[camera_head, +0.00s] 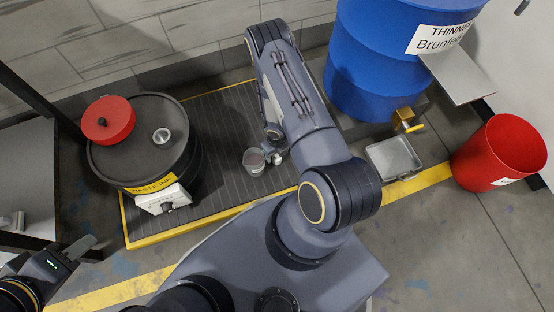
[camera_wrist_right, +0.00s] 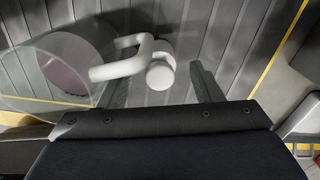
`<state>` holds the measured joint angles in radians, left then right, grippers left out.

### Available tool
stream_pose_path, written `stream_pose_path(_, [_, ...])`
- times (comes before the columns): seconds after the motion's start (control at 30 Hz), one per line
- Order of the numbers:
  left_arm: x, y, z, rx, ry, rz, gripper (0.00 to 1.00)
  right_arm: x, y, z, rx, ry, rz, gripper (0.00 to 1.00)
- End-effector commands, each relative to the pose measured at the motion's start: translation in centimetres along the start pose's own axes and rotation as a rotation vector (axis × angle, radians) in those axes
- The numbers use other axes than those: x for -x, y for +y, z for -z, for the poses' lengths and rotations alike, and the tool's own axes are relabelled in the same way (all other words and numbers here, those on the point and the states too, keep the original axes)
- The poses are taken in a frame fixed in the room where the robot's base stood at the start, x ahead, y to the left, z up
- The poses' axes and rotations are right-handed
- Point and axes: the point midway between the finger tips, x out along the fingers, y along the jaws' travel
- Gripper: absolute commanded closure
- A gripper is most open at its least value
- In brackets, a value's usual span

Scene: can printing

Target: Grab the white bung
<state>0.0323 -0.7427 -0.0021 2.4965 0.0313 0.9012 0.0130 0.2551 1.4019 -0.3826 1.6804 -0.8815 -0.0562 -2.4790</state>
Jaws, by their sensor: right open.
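A small round whitish cap (camera_head: 162,136), perhaps the white bung, sits on top of the black waste ink drum (camera_head: 133,158) at the left. My right gripper (camera_head: 274,153) is away to the right of the drum, beside a clear cup (camera_head: 254,163). In the right wrist view its fingers (camera_wrist_right: 160,85) are apart, with the cup's white handle (camera_wrist_right: 125,68) and its rounded end in the space between them; contact cannot be told. My left gripper (camera_head: 88,249) is at the lower left, in front of the drum; its finger gap is unclear.
A red round lid (camera_head: 108,119) lies on the drum. A white boxy fitting (camera_head: 163,199) is on its front. A blue thinner barrel (camera_head: 375,70) with a brass tap, a metal tray (camera_head: 393,157) and a red bin (camera_head: 498,152) stand right. A yellow-edged platform lies below.

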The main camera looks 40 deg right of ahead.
Motion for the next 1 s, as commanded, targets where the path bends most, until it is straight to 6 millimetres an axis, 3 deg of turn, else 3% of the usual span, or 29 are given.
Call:
stream_pose_path(0.1, [-0.39,-0.18,-0.19,0.0,0.0,0.0,0.64,-0.95,0.0,-0.04,0.0,-0.001,0.0,0.41])
stream_pose_path(0.33, [-0.31,-0.14,-0.15,0.0,0.0,0.0,0.64,-0.87,0.01,-0.05,0.0,-0.001,0.0,0.41])
stream_pose_path(0.7, [-0.31,-0.14,-0.15,0.0,0.0,0.0,0.64,-0.85,0.0,-0.04,-0.001,-0.001,0.0,0.89])
stream_pose_path(1.0, [-0.18,-0.09,-0.09,0.0,0.0,0.0,0.64,-0.54,0.0,-0.07,-0.001,-0.001,0.0,0.89])
